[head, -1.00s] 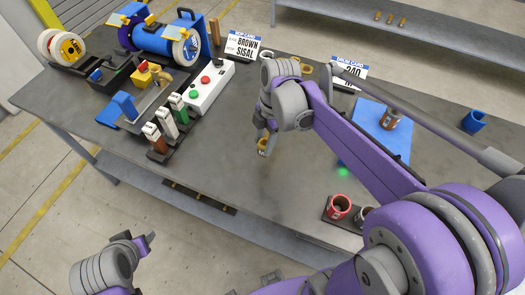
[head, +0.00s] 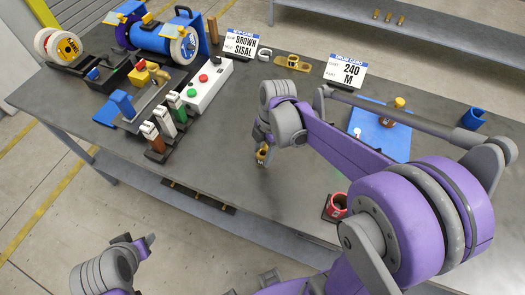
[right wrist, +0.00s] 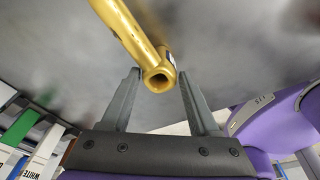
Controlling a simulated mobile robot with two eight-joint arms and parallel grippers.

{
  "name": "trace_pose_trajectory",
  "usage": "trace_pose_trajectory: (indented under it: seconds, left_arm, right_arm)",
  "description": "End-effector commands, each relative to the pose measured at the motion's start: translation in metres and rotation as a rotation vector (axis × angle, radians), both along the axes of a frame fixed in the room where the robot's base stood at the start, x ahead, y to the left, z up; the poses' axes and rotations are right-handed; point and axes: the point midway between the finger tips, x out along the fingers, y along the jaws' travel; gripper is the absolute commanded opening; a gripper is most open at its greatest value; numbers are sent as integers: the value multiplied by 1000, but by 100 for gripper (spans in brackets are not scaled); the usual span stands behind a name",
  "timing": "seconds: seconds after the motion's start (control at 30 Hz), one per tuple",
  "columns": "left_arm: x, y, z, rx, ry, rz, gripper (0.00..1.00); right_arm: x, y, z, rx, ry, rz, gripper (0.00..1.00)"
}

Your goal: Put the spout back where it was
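The spout looks to be the gold tube with an open round end (right wrist: 158,78) in the right wrist view. It lies between the two fingers of my right gripper (right wrist: 160,74) and runs out of the top of that view. In the head view my right gripper (head: 262,152) points down over the middle of the table, with a small gold piece (head: 262,155) at its fingertips.
A blue mat (head: 388,140) with a brown, gold-topped container (head: 398,103) lies behind my right arm. A red can (head: 338,205) stands near the front edge. A button box (head: 207,88), upright blocks (head: 163,122) and blue machine (head: 160,38) fill the left. Cards (head: 345,72) stand behind.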

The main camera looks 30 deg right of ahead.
Motion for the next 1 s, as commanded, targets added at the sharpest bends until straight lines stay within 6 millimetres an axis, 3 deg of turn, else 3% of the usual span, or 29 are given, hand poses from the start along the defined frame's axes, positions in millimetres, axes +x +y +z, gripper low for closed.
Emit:
trace_pose_trajectory:
  seconds: [0.1,0.47,1.0]
  left_arm:
    - [0,0,1,0,0,0,50]
    - [2,0,5,0,-4,0,50]
    - [7,0,17,0,-14,0,50]
  right_arm:
    - [0,0,1,0,0,0,81]
    - [1,0,8,0,-2,0,81]
    - [2,-18,107,0,-1,-1,81]
